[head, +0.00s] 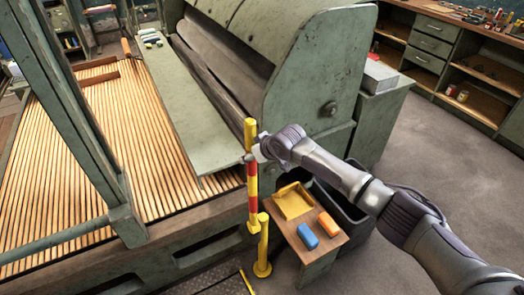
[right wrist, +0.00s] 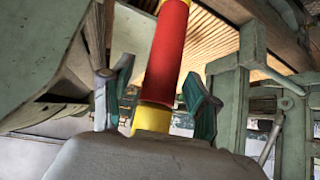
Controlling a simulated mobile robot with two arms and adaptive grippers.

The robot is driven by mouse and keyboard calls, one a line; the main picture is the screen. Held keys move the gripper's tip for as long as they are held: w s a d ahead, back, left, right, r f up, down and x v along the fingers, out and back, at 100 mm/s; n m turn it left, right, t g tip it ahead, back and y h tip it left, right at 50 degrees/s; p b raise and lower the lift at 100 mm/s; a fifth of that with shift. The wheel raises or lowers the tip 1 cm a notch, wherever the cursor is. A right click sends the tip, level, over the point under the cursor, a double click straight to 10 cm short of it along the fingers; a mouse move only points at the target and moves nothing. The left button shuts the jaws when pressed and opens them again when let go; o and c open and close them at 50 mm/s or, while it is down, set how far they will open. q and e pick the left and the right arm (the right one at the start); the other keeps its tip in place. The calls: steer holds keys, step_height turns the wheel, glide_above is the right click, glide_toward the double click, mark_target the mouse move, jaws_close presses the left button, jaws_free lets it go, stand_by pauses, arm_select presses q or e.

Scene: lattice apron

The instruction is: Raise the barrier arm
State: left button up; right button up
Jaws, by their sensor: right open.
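The barrier arm (head: 252,200) is a yellow bar with red bands. In the head view it runs nearly vertically in the picture, its lower end close to a short yellow post (head: 263,243) on a round base. My right gripper (head: 251,157) is at the upper part of the bar. In the right wrist view the bar (right wrist: 167,55) passes between the spread fingers of my right gripper (right wrist: 157,75), with a gap at each side. Whether a finger touches it cannot be told. My left gripper is out of view.
A small table (head: 326,244) with a yellow tray (head: 293,201), a blue block (head: 307,237) and an orange block (head: 328,225) stands right of the post. A dark bin (head: 345,207) is behind it. A large green machine (head: 315,75) and slatted bed (head: 110,115) lie beyond.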

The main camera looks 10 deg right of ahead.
steer(key=v, duration=1)
steer(key=shift+s+r, duration=0.2)
steer(key=shift+s, duration=0.05)
steer(key=shift+d, duration=0.15)
steer(key=s+d+f+m+h, duration=0.1)
steer(key=d+f, duration=0.2)
steer(key=f, duration=0.8)
steer(key=s+d+f+m+h, duration=0.1)
steer(key=d+f+m, duration=0.15)
steer(key=f, duration=0.85)
steer(key=s+d+f+g+h, duration=0.1)
steer(key=s+d+f, duration=0.1)
steer(key=s+f, duration=0.5)
steer(key=s+d+f+g, duration=0.1)
steer(key=s+d+f, duration=0.3)
steer(key=f, duration=0.5)
steer(key=s+d+f+g+h, duration=0.1)
steer(key=s+f, duration=0.5)
steer(key=s, duration=0.4)
steer(key=s+f+g, duration=0.1)
steer(key=s+f, duration=0.5)
steer(key=s, duration=0.3)
steer(key=s+f+g, duration=0.1)
steer(key=s+f, duration=0.2)
steer(key=s, duration=0.9)
steer(key=s+f+g, duration=0.1)
steer(key=s+f, duration=0.2)
steer(key=s, duration=0.9)
steer(key=shift+h, duration=0.3)
